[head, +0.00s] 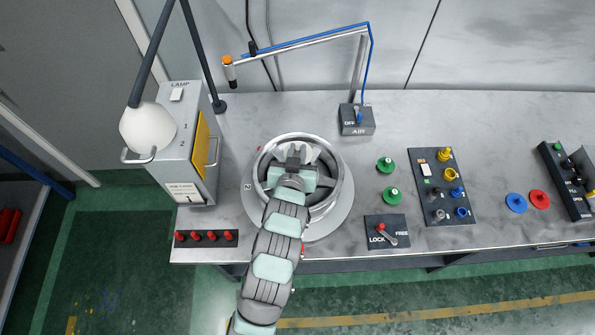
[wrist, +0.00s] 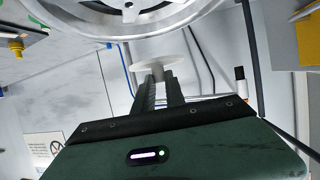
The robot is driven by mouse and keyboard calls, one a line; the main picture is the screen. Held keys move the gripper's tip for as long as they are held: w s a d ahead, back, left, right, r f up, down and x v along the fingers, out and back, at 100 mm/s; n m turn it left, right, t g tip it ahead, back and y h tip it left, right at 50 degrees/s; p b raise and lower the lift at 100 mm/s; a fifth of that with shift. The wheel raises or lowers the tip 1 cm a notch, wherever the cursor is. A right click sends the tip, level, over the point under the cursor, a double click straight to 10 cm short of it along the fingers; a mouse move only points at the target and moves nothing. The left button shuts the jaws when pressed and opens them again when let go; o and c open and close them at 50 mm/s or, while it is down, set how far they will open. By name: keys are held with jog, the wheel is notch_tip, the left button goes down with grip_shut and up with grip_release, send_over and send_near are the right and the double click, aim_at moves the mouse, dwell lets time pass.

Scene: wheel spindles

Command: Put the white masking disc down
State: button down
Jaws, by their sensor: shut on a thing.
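My gripper (head: 296,152) is over the silver wheel (head: 337,187) in the head view. In the wrist view its two fingers (wrist: 157,74) are closed on the white masking disc (wrist: 175,62), which shows nearly edge-on at their tips. The wheel's rim (wrist: 185,18) fills the top of that view, and a gap shows between rim and disc there. In the head view my arm hides much of the wheel, and the disc is hard to tell from the pale wheel parts around the gripper. I cannot tell the disc's height above the wheel.
The wheel sits on a round grey base on the bench. A grey lamp box (head: 185,140) stands left, with red knobs (head: 206,237) below it. Right are green knobs (head: 392,195), a LOCK/FREE switch (head: 387,232), and blue (head: 516,202) and red (head: 539,199) discs. An air arm (head: 300,43) spans behind.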

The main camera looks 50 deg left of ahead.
notch_tip(320, 180, down, 11)
jog(key=shift+f+p, duration=0.1)
jog(key=shift+p, duration=0.6)
jog(key=shift+f, duration=0.2)
jog(key=c, duration=1.4)
grip_release()
jog(key=shift+r, duration=0.15)
